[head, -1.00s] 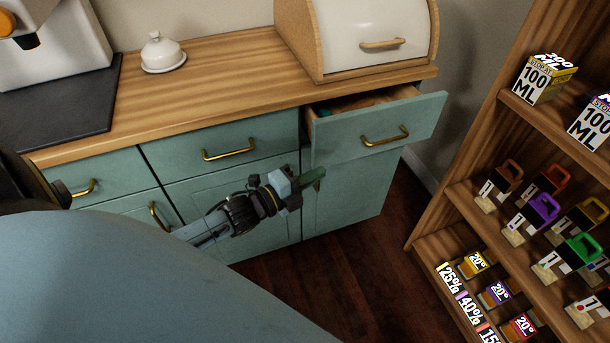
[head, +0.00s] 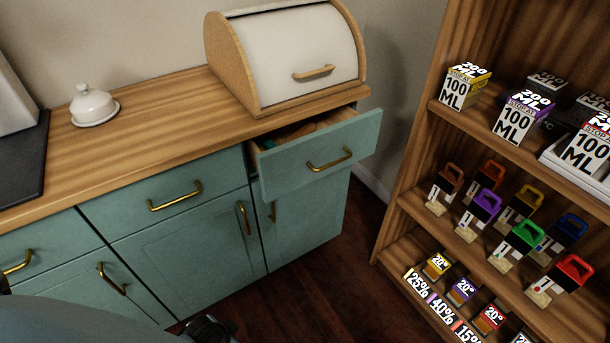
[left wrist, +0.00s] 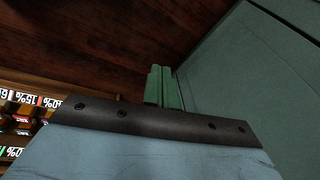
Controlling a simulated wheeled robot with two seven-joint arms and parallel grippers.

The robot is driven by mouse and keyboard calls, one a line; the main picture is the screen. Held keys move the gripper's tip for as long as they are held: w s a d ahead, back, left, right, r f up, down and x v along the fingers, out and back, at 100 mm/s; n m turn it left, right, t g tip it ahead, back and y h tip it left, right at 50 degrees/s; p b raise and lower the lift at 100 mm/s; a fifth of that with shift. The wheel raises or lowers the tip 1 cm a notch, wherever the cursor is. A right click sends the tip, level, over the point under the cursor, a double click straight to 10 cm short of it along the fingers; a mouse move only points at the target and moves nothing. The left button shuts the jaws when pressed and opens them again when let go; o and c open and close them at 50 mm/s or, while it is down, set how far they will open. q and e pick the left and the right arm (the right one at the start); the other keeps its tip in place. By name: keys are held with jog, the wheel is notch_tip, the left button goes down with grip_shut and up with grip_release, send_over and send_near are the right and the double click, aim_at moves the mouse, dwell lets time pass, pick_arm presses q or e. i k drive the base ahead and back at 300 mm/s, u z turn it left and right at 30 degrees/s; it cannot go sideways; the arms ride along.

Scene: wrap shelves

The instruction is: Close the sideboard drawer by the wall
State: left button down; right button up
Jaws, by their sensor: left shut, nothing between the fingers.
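The open sideboard drawer (head: 290,172) is at the right end of the teal sideboard (head: 190,255), under the bread box and near the wall. Its front stands out from the cabinet and carries a brass handle (head: 330,160). Something teal and something wooden show inside it. My left gripper (left wrist: 160,86) is shut and empty in the left wrist view, beside a teal cabinet face and over the dark floor. My right gripper is not in view.
A bread box (head: 290,55) and a white lidded dish (head: 94,104) stand on the wooden countertop (head: 160,108). A wooden shelf unit (head: 410,160) with boxes and labelled items stands at right. Dark floor (head: 330,270) lies free between the shelf and sideboard.

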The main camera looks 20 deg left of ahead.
aim_at(343, 136)
jog(key=u, duration=0.1)
jog(key=i, duration=0.7)
jog(key=u, duration=0.6)
